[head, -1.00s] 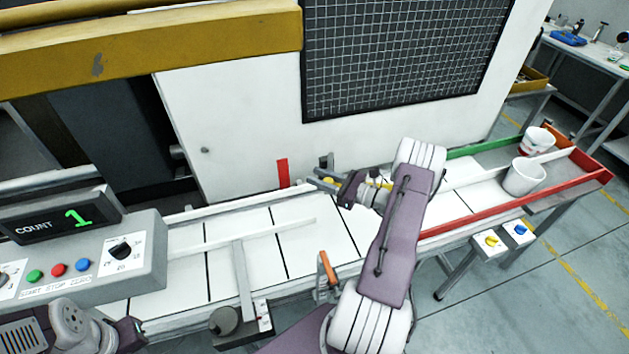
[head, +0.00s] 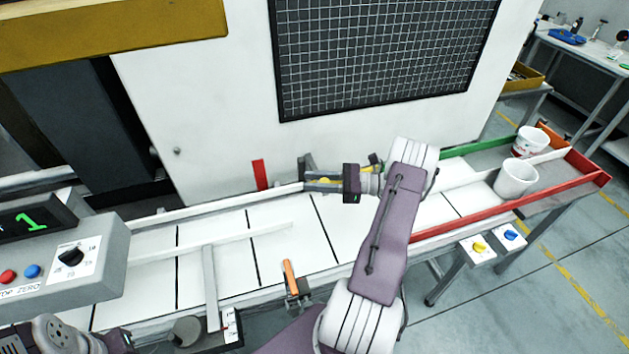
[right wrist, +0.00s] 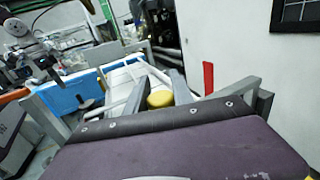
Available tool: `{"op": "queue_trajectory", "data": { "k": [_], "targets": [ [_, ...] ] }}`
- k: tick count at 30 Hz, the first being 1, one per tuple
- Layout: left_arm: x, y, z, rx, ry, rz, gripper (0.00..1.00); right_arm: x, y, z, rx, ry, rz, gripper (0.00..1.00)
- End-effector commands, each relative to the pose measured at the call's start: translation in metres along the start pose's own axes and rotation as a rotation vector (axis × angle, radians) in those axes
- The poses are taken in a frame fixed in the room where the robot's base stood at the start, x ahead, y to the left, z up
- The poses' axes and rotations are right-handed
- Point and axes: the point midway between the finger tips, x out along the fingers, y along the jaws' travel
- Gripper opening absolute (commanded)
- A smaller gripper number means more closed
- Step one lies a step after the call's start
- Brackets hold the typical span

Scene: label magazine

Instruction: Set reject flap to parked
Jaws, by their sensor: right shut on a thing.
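My right gripper (head: 318,183) reaches over the back edge of the belt. It is shut on a yellow knob (head: 324,181), which I take to be the reject flap's handle. In the right wrist view the knob (right wrist: 160,98) sits between the two grey fingers. The flap itself is mostly hidden by the gripper and arm; a little more yellow shows behind the wrist. My left gripper (head: 118,342) is at the bottom left, only partly in view, and I cannot tell its jaws.
A white belt (head: 215,270) runs across, with a red upright tab (head: 260,174) behind it. An orange-topped lever (head: 290,277) stands at the front edge. A control box (head: 90,255) is at left. Two white tubs (head: 516,178) sit in the red-and-green-walled lanes at right.

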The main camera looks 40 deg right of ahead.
Motion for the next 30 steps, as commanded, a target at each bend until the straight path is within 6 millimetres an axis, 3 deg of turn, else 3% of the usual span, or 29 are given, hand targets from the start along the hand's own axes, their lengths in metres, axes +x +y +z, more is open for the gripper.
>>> {"op": "queue_trajectory", "data": {
  "k": [7,8,9,10,20,30],
  "targets": [
    [0.0,0.0,0.0,0.0,0.0,0.0,0.0,-0.001,-0.001,0.001,-0.002,-0.001,-0.004,0.0],
    [0.0,0.0,0.0,0.0,0.0,0.0,0.0,-0.001,-0.001,0.001,-0.002,-0.001,-0.004,0.37],
    [0.0,0.0,0.0,0.0,0.0,0.0,0.0,-0.001,-0.001,0.001,-0.002,-0.001,-0.004,0.48],
    [0.0,0.0,0.0,0.0,0.0,0.0,0.0,-0.001,-0.001,0.001,-0.002,-0.001,-0.004,0.51],
    [0.002,0.0,0.0,0.0,0.0,0.0,0.0,-0.005,-0.001,0.0,-0.002,-0.001,-0.005,0.51],
    [0.022,0.0,0.002,0.0,0.0,0.0,0.0,-0.074,-0.001,-0.003,-0.003,0.0,-0.007,0.51]
  ]
}}
